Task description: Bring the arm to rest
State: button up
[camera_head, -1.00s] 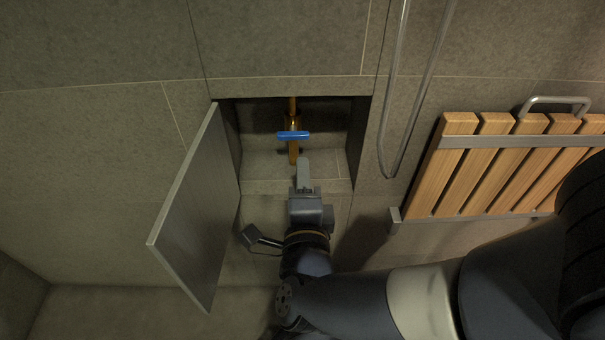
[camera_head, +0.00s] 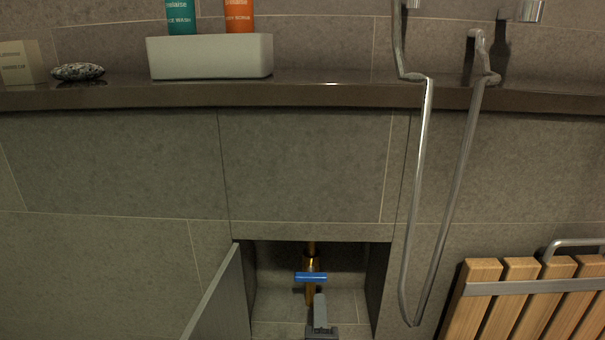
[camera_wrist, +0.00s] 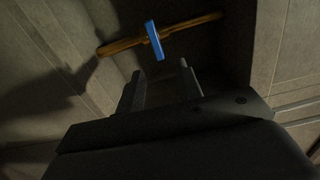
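My gripper (camera_head: 320,297) shows at the bottom of the head view, in front of the open wall recess, with the rest of the arm below the picture. In the wrist view my gripper (camera_wrist: 160,78) has its two fingers apart with nothing between them. A blue valve handle (camera_head: 311,277) on a brass pipe (camera_head: 310,297) sits inside the recess, just beyond the fingertips. The handle lies crosswise to the pipe. In the wrist view the blue handle (camera_wrist: 154,40) is ahead of the fingers, apparently clear of them.
The grey hatch door (camera_head: 222,300) stands open left of the recess (camera_head: 378,285). A shower hose (camera_head: 418,200) hangs to the right, beside a wooden slatted seat (camera_head: 520,300). A ledge (camera_head: 330,95) above holds a white tray (camera_head: 209,57) with bottles and a stone (camera_head: 78,71).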

jog(key=shift+w+d+f+b, duration=0.1)
jog(key=shift+w+b, duration=0.5)
jog(key=shift+w, duration=1.55)
jog(key=shift+w+d+b, duration=0.1)
jog(key=shift+w+b, duration=0.45)
jog(key=shift+w, duration=1.55)
jog(key=shift+s, duration=0.1)
jog(key=p, duration=0.3)
send_near(319, 279)
jog(key=w+b, duration=0.1)
jog(key=w, duration=0.2)
jog(key=w+b, duration=0.1)
jog(key=w, duration=0.2)
jog(key=w+b, duration=0.1)
jog(key=w, duration=0.2)
jog(key=shift+w+d+f, duration=0.2)
jog(key=shift+d+f, duration=0.05)
jog(key=shift+s+a+r+n, duration=0.15)
jog(key=shift+r+n, duration=0.1)
jog(key=shift+n, duration=0.45)
jog(key=shift+r+n, duration=0.15)
jog(key=shift+n, duration=0.95)
jog(key=shift+r+n, duration=0.15)
jog(key=shift+n, duration=0.95)
